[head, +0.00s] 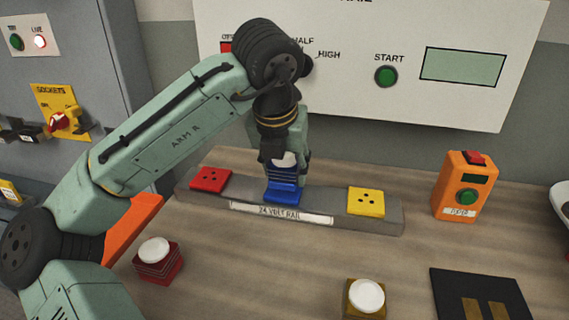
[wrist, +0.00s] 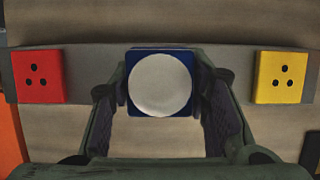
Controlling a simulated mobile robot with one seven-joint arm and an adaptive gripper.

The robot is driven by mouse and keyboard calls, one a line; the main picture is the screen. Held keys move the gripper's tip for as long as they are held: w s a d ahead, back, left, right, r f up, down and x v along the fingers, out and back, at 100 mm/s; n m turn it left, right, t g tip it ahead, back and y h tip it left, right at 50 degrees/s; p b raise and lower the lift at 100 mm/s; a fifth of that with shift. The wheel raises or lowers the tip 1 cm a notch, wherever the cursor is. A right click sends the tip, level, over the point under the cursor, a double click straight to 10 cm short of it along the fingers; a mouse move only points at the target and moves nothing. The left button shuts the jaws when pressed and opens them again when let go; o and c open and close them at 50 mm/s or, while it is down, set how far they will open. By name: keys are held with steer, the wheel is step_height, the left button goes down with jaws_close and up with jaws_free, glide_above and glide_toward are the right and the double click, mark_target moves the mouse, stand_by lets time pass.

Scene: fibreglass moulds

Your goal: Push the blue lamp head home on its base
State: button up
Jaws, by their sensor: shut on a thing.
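The blue lamp head (head: 283,173) has a white dome top (wrist: 160,84). It stands upright at the blue base (head: 283,193), in the middle of the grey rail (head: 335,213) labelled "24 VOLT RAIL". My gripper (head: 285,157) points down from above and is shut on the lamp head. In the wrist view, one finger lies on each side of it. The lamp head covers the base in the wrist view. I cannot tell from the head view whether any gap remains between head and base.
A red base (head: 211,179) and a yellow base (head: 366,201), both bare, flank the blue one. A red lamp head (head: 157,262) and a yellow one (head: 364,297) stand on the bench in front. An orange box (head: 465,186) stands at right. The control panel (head: 350,95) rises behind.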

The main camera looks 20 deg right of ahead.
steer(key=shift+f+b, duration=0.3)
steer(key=shift+f, duration=0.35)
stand_by(0.4)
steer(key=o, duration=1.1)
steer(key=shift+o, duration=0.2)
steer(key=v, duration=1.2)
steer(key=shift+d, duration=0.1)
